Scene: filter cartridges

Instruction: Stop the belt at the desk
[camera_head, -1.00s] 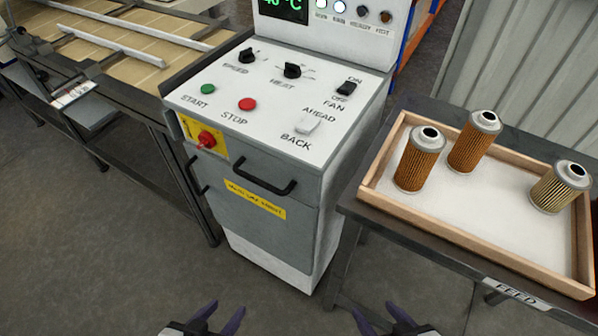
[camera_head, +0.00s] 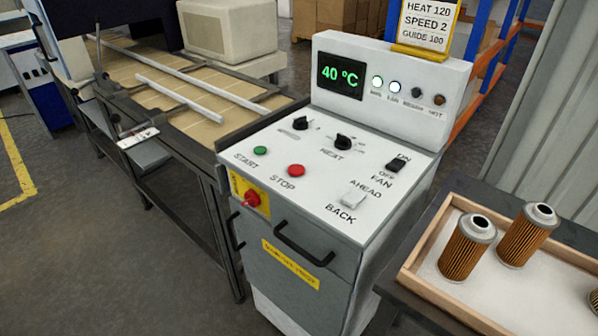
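The control desk (camera_head: 330,240) stands in the middle with a sloped white panel. Its red STOP button (camera_head: 295,170) is at the panel's front, right of the green START button (camera_head: 260,150). A red knob on a yellow plate (camera_head: 251,198) sits on the desk's front face. The SPEED knob (camera_head: 300,123), HEAT knob (camera_head: 343,142), FAN switch (camera_head: 396,163) and AHEAD/BACK switch (camera_head: 354,197) are on the same panel. The belt (camera_head: 165,107) runs off to the left behind the desk. Neither of my grippers is in view.
The display (camera_head: 341,77) reads 40 °C. A sign (camera_head: 426,24) above it reads HEAT 120, SPEED 2, GUIDE 100. At right, a wooden-rimmed tray (camera_head: 419,244) holds filter cartridges (camera_head: 467,247). Open floor (camera_head: 110,260) lies at front left.

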